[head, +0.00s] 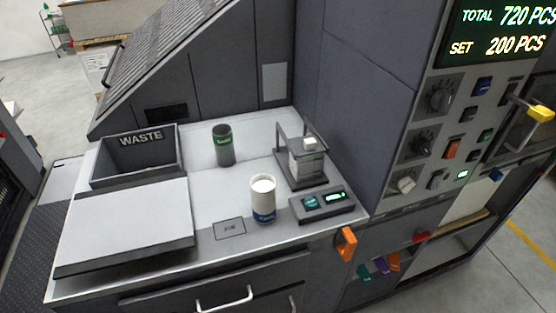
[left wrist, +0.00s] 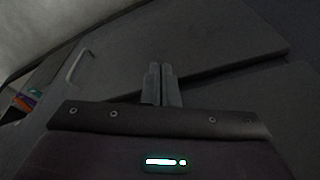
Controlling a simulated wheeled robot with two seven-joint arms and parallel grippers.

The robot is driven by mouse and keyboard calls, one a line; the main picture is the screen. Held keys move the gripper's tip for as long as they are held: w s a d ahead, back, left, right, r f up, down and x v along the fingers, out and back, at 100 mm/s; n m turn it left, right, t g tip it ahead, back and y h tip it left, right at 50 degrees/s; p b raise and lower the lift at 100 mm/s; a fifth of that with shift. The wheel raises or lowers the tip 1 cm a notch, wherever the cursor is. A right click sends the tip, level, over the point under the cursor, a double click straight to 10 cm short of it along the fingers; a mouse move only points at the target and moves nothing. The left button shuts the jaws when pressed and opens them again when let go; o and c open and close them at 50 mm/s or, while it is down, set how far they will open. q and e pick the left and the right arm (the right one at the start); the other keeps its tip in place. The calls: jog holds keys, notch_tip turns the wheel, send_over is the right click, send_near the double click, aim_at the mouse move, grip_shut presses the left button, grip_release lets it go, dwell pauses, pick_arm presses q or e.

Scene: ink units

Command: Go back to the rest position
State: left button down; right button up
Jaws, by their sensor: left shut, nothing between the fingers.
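My left gripper (left wrist: 162,84) shows in the left wrist view with its two fingers together, shut and empty. It faces dark grey machine panels, with a light drawer handle (left wrist: 78,66) at the left. Neither gripper shows in the head view. On the light worktop (head: 150,283) in the head view stand a white canister with a blue base band (head: 263,200) and a dark canister with a green band (head: 223,145), both upright. A small frame stand (head: 302,160) with a pale block in it is behind a unit with a green display (head: 325,202).
An open dark bin marked WASTE (head: 137,157) and a flat pale-topped box (head: 130,222) fill the worktop's left side. A control panel (head: 440,140) with knobs and buttons rises at right. An orange handle (head: 347,243) and a drawer handle (head: 225,299) are on the front.

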pick_arm(q)
jog(key=s+a+f, duration=0.1)
jog(key=s+f, duration=0.3)
jog(key=f, duration=0.4)
jog(key=s+f, duration=0.3)
jog(key=f, duration=0.4)
jog(key=s+a+f+g, duration=0.1)
jog(key=s+a+f, duration=0.2)
jog(key=s+f, duration=0.8)
jog(key=s, duration=0.4)
jog(key=shift+s+f+g, duration=0.2)
jog(key=shift+g, duration=0.1)
